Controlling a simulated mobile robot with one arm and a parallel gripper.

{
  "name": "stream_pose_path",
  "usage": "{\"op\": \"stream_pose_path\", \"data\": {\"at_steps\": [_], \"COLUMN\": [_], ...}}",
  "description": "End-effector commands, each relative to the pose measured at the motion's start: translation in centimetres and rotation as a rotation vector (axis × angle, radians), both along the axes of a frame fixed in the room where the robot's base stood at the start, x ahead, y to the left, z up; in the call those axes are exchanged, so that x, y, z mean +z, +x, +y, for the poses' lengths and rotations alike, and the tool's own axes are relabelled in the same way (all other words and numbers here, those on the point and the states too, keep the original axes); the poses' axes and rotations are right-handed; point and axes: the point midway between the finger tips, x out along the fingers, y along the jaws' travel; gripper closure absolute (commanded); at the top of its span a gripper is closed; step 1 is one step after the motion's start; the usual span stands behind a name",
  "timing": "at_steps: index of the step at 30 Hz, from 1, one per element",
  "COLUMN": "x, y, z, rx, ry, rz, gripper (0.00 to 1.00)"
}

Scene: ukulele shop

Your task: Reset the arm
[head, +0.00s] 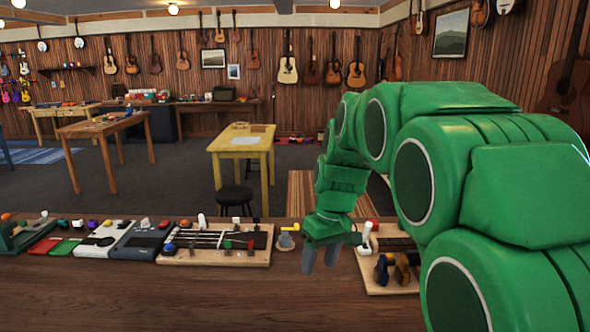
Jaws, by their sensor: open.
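My gripper (321,254) hangs at the end of my green arm, its two grey fingers pointing down over the wooden counter (200,300). It is open, and nothing shows between the fingers. My arm is bent and reaches in from the right side of the head view. It hides part of the right side of the counter. I cannot tell exactly how high the fingertips are above the counter.
A wooden board with strings (215,258) lies left of my gripper, with a small yellow-topped object (288,237) between them. Another board (368,287) with parts lies to the right. A yellow table (241,143) and black stool (233,195) stand beyond. The counter's front left is clear.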

Motion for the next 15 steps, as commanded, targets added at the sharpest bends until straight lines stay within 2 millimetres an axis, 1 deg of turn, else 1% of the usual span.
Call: {"op": "stream_pose_path", "data": {"at_steps": [1,8,14,15], "x": [0.1,0.0,-0.7,-1.0], "y": [-1.5,-7.5,-12.9,-14.1], "z": [-0.6,-2.9,-4.7,-5.0], "rx": [-0.023,-0.134,-0.228,-0.247], "ry": [-0.007,-0.038,-0.067,-0.074], "rz": [0.010,0.052,0.092,0.102], "gripper": [0.47,0.47,0.47,0.47]}}
